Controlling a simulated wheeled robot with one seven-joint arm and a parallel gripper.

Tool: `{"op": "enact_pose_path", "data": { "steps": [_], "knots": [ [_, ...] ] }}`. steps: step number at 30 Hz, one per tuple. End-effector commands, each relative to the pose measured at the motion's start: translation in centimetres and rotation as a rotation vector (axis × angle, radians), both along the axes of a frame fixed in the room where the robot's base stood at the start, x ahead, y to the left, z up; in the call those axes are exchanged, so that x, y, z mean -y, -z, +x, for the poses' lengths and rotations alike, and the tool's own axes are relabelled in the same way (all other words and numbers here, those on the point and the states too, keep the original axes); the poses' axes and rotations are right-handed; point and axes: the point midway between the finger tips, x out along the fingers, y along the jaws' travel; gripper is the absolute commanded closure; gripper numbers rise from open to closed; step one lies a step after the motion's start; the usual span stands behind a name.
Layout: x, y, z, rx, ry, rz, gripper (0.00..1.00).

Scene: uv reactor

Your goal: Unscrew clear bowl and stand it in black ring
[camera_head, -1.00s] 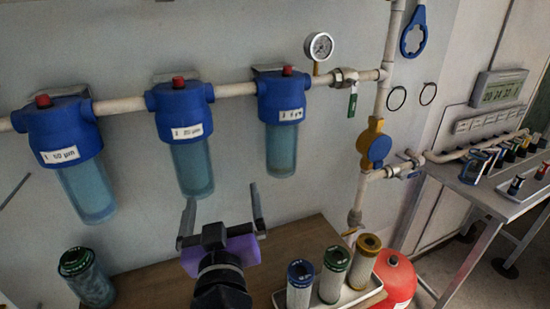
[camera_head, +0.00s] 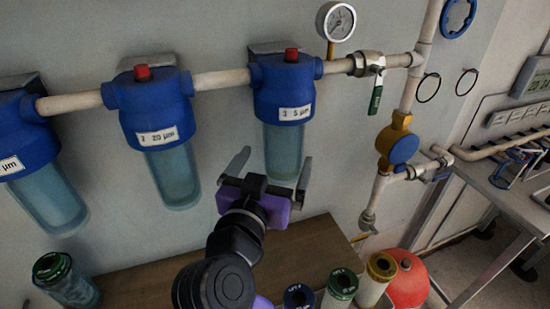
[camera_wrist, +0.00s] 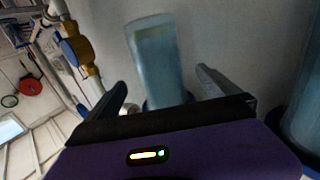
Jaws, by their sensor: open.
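Three clear bluish bowls hang under blue filter heads on a pipe along the wall. The right bowl (camera_head: 283,152), under the head marked 5 µm, is upright and attached; it also shows inverted in the wrist view (camera_wrist: 155,62). The middle bowl (camera_head: 174,178) and left bowl (camera_head: 48,205) hang likewise. My gripper (camera_head: 272,168) is open and empty, in front of and low on the right bowl, its fingers spread either side of it in the picture; contact is not visible. Two thin black rings, one left (camera_head: 428,88) and one right (camera_head: 466,82), hang on the wall.
A wooden bench (camera_head: 150,285) lies below, with a dark-topped clear jar (camera_head: 65,280) at its left. Several cartridges, one green-topped (camera_head: 341,288), stand at its front right. A red rounded object (camera_head: 408,282) is beside them. A yellow-and-blue valve (camera_head: 400,148) is right of the bowl.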

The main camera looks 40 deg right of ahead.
Motion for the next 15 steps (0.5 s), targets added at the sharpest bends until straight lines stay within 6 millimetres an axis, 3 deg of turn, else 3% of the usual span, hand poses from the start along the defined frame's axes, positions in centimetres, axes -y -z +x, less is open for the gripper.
{"op": "enact_pose_path", "data": {
  "steps": [9, 15],
  "knots": [
    [4.0, -0.2, 2.3, -0.001, 0.001, 0.0, 0.0],
    [5.5, -0.1, 3.3, -0.001, 0.0, 0.001, 0.0]
  ]
}}
